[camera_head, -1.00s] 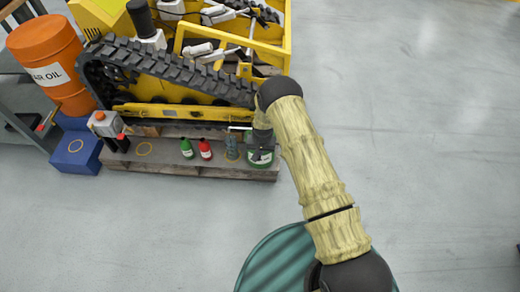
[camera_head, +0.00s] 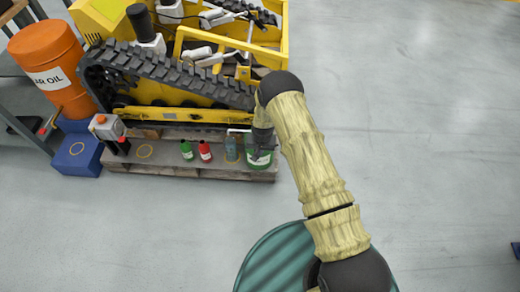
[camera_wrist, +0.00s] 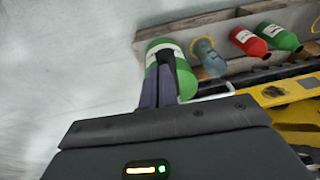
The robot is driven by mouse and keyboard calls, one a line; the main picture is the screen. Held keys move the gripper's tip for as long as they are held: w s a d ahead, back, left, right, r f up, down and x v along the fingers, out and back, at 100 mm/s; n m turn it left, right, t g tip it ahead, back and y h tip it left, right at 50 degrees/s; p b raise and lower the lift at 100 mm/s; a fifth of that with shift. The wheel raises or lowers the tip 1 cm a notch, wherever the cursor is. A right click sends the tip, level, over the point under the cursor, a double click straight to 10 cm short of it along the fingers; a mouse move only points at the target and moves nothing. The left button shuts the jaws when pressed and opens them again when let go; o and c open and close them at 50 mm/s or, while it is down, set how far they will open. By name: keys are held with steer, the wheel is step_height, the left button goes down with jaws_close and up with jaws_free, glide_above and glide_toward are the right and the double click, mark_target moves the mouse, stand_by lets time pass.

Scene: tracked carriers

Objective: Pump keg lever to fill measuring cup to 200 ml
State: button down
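A green keg (camera_head: 259,163) with a white label stands at the right end of a wooden pallet; it also shows in the wrist view (camera_wrist: 158,47). A pale lever bar (camera_head: 238,130) sticks out to the left above it, and shows beside my fingers in the wrist view (camera_wrist: 215,96). A clear bluish measuring cup (camera_head: 231,149) stands just left of the keg, on a yellow ring; its fill level is too small to read. My gripper (camera_head: 260,147) points down over the keg. In the wrist view its fingers (camera_wrist: 164,75) look close together, with no object clearly between them.
A red bottle (camera_head: 205,152) and a green bottle (camera_head: 187,151) stand left of the cup on the pallet (camera_head: 215,172). A yellow tracked carrier (camera_head: 180,112) is close behind. An orange drum (camera_head: 45,62) stands far left.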

steer(key=s+r, duration=0.6)
steer(key=r, duration=0.2)
steer(key=shift+s+d+p, duration=0.15)
steer(key=shift+d+p, duration=0.15)
steer(key=shift+p, duration=0.1)
steer(key=shift+r, duration=0.1)
stand_by(0.9)
steer(key=s+d+r, duration=0.2)
steer(key=d+r, duration=0.2)
steer(key=r, duration=0.6)
steer(key=s+d+r, duration=0.2)
steer(key=d+r, duration=0.3)
steer(key=r, duration=0.4)
steer(key=s+d+r+t, duration=0.1)
steer(key=s+d+r, duration=0.3)
steer(key=s+r, duration=0.25)
steer(key=s+d+r, duration=0.4)
steer(key=s+r, duration=0.2)
steer(key=s, duration=0.1)
steer(key=w+p+v, duration=0.2)
steer(key=p+v, duration=0.7)
steer(key=p, duration=0.1)
steer(key=w+a+r+p+v, duration=0.1)
steer(key=w+p+v, duration=0.1)
steer(key=p+v, duration=0.8)
steer(key=shift+a+h, duration=0.3)
steer(key=shift+h, duration=0.1)
